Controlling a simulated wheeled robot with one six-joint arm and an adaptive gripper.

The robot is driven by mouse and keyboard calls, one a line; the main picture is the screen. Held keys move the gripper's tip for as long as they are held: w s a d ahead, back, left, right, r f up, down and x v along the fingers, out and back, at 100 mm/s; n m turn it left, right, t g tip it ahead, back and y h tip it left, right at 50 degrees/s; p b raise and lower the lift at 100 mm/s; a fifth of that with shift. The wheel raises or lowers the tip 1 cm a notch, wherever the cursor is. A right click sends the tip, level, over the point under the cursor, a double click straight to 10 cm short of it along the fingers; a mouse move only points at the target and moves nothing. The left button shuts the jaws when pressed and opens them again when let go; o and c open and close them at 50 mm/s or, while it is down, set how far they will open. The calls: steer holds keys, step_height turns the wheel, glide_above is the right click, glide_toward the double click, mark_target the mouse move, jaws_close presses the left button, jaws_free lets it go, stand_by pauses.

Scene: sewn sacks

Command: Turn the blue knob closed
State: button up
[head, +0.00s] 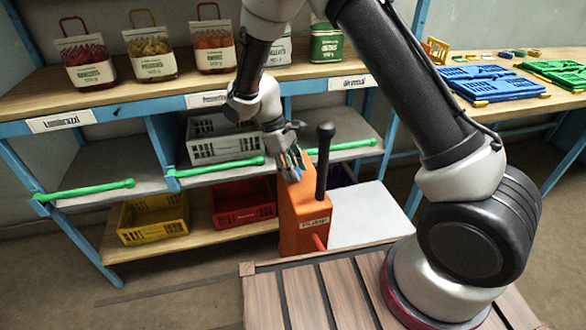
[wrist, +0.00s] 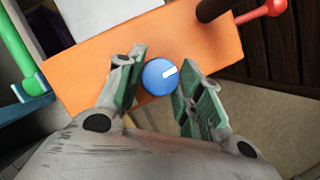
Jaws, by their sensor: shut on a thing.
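The blue knob (wrist: 158,77) sits on the top face of an orange box (head: 300,218), which is labelled on its front. A white mark on the knob points to the upper right in the wrist view. My gripper (head: 291,168) reaches down onto the box's top. In the wrist view its two green-padded fingers (wrist: 159,88) stand either side of the knob and are shut on it. In the head view the fingers mostly hide the knob.
A black post (head: 324,158) rises beside my gripper, and a red lever (head: 319,242) sticks out of the box. Behind stands a blue-framed shelf with green rails (head: 98,189), a yellow crate (head: 153,219) and a red crate (head: 240,203).

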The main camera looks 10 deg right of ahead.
steer(key=shift+m+y, duration=0.3)
steer(key=shift+m, duration=0.4)
steer(key=o, duration=1)
steer(key=shift+r, duration=0.1)
steer(key=v, duration=1.1)
steer(key=shift+w+a+r, duration=0.2)
steer(key=shift+w+r, duration=0.1)
steer(key=shift+w, duration=0.05)
